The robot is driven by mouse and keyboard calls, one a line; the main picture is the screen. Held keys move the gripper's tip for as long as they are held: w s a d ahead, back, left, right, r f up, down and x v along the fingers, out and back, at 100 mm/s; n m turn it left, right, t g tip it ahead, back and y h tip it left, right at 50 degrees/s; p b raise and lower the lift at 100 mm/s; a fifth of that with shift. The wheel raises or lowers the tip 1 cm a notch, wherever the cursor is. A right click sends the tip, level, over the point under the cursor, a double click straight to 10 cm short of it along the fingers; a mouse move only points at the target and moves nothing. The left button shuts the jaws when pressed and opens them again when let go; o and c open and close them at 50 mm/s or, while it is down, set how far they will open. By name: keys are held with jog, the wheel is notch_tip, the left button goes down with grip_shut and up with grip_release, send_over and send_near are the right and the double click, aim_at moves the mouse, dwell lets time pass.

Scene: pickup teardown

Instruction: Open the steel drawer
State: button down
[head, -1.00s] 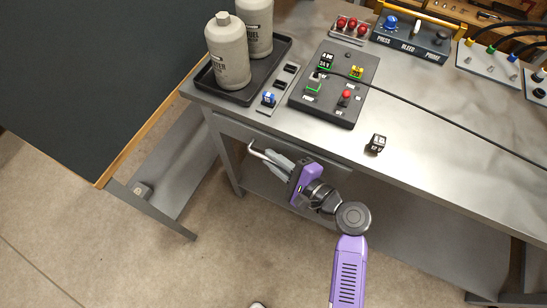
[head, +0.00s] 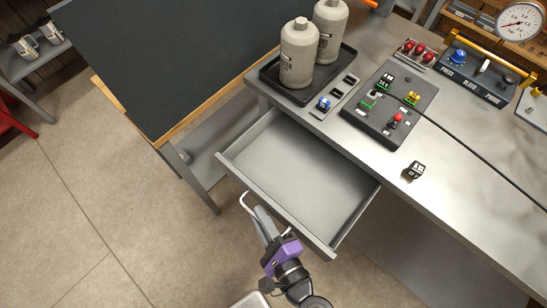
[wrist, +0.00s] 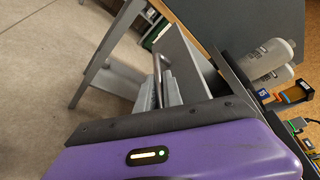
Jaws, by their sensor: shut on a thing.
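The steel drawer (head: 295,172) stands pulled far out from under the steel workbench, and its inside looks empty. Its bar handle (head: 247,203) is on the front panel. My gripper (head: 262,222) is at the handle, in front of the drawer, and is shut on it. In the wrist view the handle (wrist: 158,80) runs between the fingers of my gripper (wrist: 165,92), with the drawer front behind it. The purple gripper body hides part of the fingers there.
On the steel workbench (head: 450,205) are two bottles (head: 298,55) in a black tray (head: 272,78), a dark button panel (head: 410,118) and a small black block (head: 414,170). A dark board with a wooden edge (head: 170,139) stands left. Open floor lies left of the drawer.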

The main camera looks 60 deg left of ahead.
jog(key=shift+s+d, duration=0.15)
jog(key=shift+s, duration=0.3)
jog(key=c, duration=1.8)
grip_release()
jog(key=shift+o, duration=0.2)
jog(key=b+v, duration=0.1)
jog(key=v, duration=0.6)
jog(key=shift+d, duration=0.4)
jog(key=shift+r, duration=0.1)
